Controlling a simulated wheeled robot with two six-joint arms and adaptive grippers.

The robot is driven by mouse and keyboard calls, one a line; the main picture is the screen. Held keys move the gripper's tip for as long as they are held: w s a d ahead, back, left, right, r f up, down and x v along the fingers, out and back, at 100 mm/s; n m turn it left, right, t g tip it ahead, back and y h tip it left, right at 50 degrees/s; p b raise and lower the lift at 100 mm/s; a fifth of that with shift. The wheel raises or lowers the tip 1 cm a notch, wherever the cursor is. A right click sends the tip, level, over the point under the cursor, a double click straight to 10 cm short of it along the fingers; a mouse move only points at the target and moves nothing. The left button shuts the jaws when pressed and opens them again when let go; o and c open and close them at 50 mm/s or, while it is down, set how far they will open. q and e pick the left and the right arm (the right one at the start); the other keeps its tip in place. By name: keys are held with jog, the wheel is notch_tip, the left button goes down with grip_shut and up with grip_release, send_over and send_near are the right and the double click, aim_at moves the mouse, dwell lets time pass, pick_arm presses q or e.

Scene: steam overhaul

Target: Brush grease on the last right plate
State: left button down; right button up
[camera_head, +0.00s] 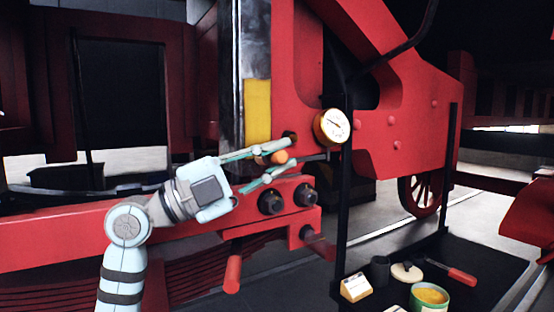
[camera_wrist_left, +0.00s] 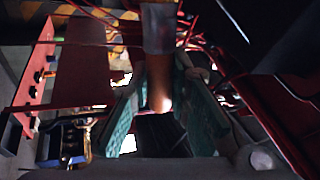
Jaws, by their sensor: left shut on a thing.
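My left gripper (camera_head: 274,159) comes in from the left in the head view, in front of the red frame. It is shut on a brush, whose orange-brown rounded handle (camera_head: 279,157) shows between the fingers. In the left wrist view the handle (camera_wrist_left: 158,88) runs between the green-lined fingers (camera_wrist_left: 160,120) towards a greyish part at the top; the bristles are not clear. An upright grey metal plate (camera_head: 231,60) stands above the gripper. A yellow patch (camera_head: 257,110) lies at its right, beside the red frame. I cannot tell whether the brush touches either. My right gripper is not in view.
A round gauge (camera_head: 332,126) is just right of the fingers. Dark bolts (camera_head: 271,202) and a red handle (camera_head: 232,273) sit below. On the dark stand at lower right are a green pot (camera_head: 430,298) with yellow contents, a red-handled tool (camera_head: 460,275) and a small card (camera_head: 355,287).

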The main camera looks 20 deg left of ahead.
pick_arm(q)
jog(key=shift+w+a, duration=0.25)
notch_tip(320, 180, up, 4)
jog(key=p, duration=0.3)
jog(key=shift+r, duration=0.15)
notch_tip(320, 180, down, 4)
jog(key=b, duration=0.3)
jog(key=shift+f+b, duration=0.25)
jog(key=shift+b, duration=0.15)
jog(key=shift+r, duration=0.1)
